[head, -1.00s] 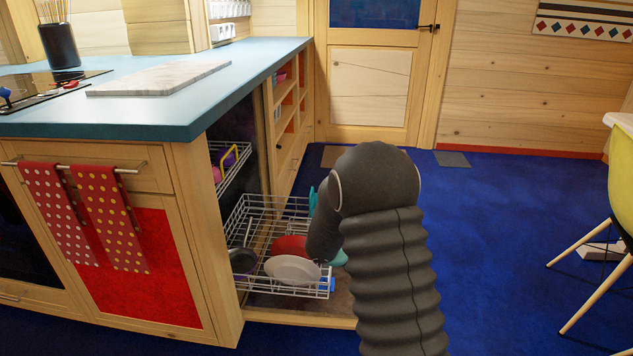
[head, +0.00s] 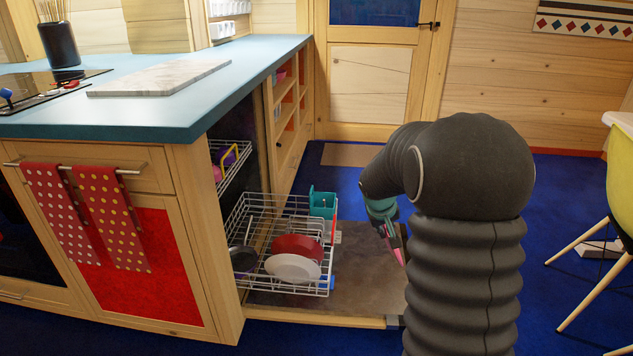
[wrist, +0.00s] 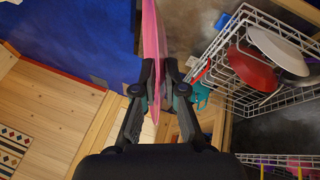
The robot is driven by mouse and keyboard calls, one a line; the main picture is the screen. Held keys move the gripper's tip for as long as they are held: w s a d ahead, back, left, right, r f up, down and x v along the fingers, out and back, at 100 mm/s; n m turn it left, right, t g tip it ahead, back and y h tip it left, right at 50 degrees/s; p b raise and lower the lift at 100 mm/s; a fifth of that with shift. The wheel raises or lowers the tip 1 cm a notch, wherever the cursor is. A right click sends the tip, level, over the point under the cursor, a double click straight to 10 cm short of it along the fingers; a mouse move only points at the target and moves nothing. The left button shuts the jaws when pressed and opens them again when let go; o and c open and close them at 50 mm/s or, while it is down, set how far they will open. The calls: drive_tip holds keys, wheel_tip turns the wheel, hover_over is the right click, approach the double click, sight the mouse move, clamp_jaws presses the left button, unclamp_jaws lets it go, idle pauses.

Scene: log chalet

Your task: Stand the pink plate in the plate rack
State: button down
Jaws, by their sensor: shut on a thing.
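My gripper (wrist: 163,90) is shut on the pink plate (wrist: 154,48), which shows edge-on between the fingers in the wrist view. In the head view the pink plate (head: 398,250) shows as a thin sliver below my gripper (head: 389,228), partly hidden by my arm. The gripper is to the right of the plate rack (head: 326,264), apart from it, above the open dishwasher door. The rack is a pulled-out wire basket holding a red plate (head: 300,243) and a white plate (head: 292,268). It also shows at the right of the wrist view (wrist: 222,52).
A teal cutlery holder (head: 323,203) sits at the rack's far right corner. A dark pan (head: 242,259) lies at its left. The open door (head: 350,285) lies low beside the rack. A blue counter (head: 180,110) overhangs on the left. A yellow chair (head: 622,185) stands at the right.

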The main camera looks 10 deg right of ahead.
drive_tip(key=w+a+r+n+g+y, duration=0.4)
drive_tip(key=w+a+r+n+y, duration=0.3)
drive_tip(key=a+n, duration=0.4)
drive_tip(key=r+n+y, duration=0.1)
drive_tip(key=n, duration=0.4)
drive_tip(key=shift+a+r+g+y, duration=0.15)
drive_tip(key=shift+r+g+y, duration=0.15)
drive_tip(key=shift+r+y, duration=0.1)
